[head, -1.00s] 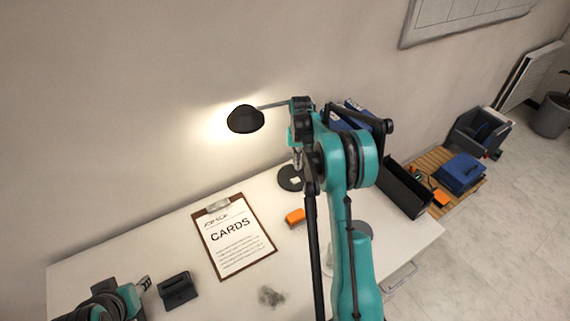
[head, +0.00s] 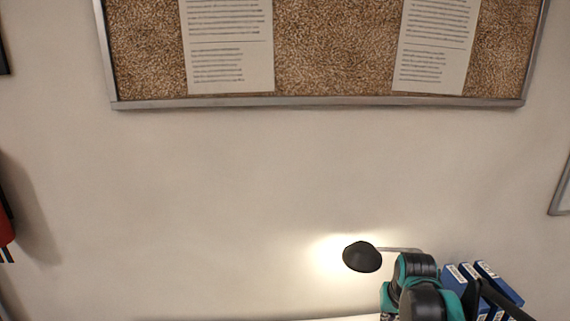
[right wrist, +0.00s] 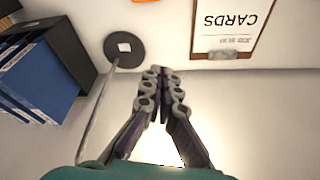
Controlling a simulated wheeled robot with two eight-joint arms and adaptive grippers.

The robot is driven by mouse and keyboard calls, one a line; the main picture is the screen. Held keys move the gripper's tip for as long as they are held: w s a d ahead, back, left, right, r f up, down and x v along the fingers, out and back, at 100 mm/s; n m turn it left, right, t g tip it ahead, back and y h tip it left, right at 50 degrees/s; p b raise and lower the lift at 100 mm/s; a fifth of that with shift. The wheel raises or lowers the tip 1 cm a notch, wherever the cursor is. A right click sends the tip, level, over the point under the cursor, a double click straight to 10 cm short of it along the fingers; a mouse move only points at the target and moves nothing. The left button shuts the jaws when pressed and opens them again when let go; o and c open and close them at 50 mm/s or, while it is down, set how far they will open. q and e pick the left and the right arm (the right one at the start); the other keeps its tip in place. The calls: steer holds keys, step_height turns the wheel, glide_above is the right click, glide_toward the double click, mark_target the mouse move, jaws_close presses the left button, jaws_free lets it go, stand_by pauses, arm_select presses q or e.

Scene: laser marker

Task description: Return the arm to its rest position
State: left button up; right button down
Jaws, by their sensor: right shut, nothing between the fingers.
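My right arm (head: 415,285), teal and black, shows at the bottom right of the head view, in front of the wall and near the lamp. Its gripper cannot be made out there. In the right wrist view my right gripper (right wrist: 163,82) has its fingers together and holds nothing. It hangs in the air in front of the desk's back edge. The clipboard marked CARDS (right wrist: 232,30) is beyond it to the right, and the round lamp base (right wrist: 124,50) is to its left. My left gripper is in neither view.
A black desk lamp (head: 362,256) is lit close to the left of my right arm. Blue binders (head: 483,285) stand just right of it, and fill a dark holder in the wrist view (right wrist: 38,75). A cork board (head: 330,50) hangs above on the wall. An orange object lies beyond the gripper.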

steer(key=s+a+f+n+t, duration=0.1)
steer(key=s+a, duration=0.3)
steer(key=s, duration=0.4)
steer(key=s+a+f+n+t, duration=0.1)
steer(key=s+a, duration=0.3)
steer(key=s, duration=0.4)
steer(key=shift+s+n+t+y, duration=0.3)
steer(key=shift+s+t, duration=0.05)
steer(key=shift+t, duration=0.35)
